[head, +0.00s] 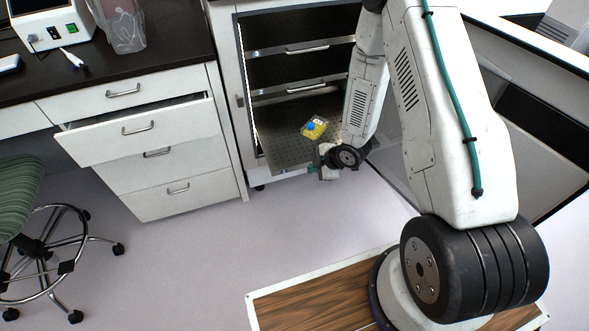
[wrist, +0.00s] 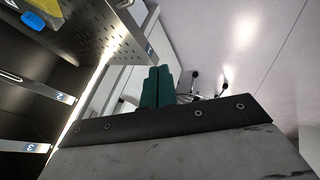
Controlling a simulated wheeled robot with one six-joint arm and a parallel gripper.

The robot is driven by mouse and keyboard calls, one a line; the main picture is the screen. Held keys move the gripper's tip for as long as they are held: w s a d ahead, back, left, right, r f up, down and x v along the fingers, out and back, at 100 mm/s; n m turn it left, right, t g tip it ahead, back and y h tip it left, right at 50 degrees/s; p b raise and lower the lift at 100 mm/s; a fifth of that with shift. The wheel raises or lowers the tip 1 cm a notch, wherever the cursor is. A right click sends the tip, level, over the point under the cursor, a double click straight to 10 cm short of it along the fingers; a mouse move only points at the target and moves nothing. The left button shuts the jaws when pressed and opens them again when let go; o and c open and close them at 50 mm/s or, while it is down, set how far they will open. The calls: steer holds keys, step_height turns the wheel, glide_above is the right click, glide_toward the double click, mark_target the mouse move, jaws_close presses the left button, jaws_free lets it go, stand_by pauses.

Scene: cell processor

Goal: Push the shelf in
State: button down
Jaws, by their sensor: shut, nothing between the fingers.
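A perforated metal shelf (head: 275,143) extends out of the open cabinet (head: 232,95), below two other shelves. It carries a yellow pack with a blue spot (head: 314,128). In the wrist view the shelf (wrist: 105,38) is at upper left, with the yellow pack (wrist: 45,8) at the corner. My gripper (head: 314,170) is near the shelf's front edge, at the right side. Its teal fingers (wrist: 157,88) are together and empty. I cannot tell whether they touch the shelf; the wrist view shows them apart from it in the picture.
Two upper shelves with handles (head: 306,48) (head: 305,87) sit inside the cabinet. To the left, a counter drawer (head: 137,130) is pulled open. A green stool (head: 18,200) stands at far left. The floor (head: 210,240) before the cabinet is clear.

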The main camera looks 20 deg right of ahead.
steer(key=shift+w+r+x, duration=0.2)
steer(key=shift+w+x, duration=0.2)
steer(key=shift+x, duration=1.65)
steer(key=shift+w+r+x, duration=0.25)
steer(key=shift+w+x, duration=0.15)
steer(key=shift+x, duration=1.7)
steer(key=shift+w+r+x, duration=0.2)
steer(key=shift+w+x, duration=0.2)
steer(key=shift+x, duration=1.65)
steer(key=shift+d, duration=0.15)
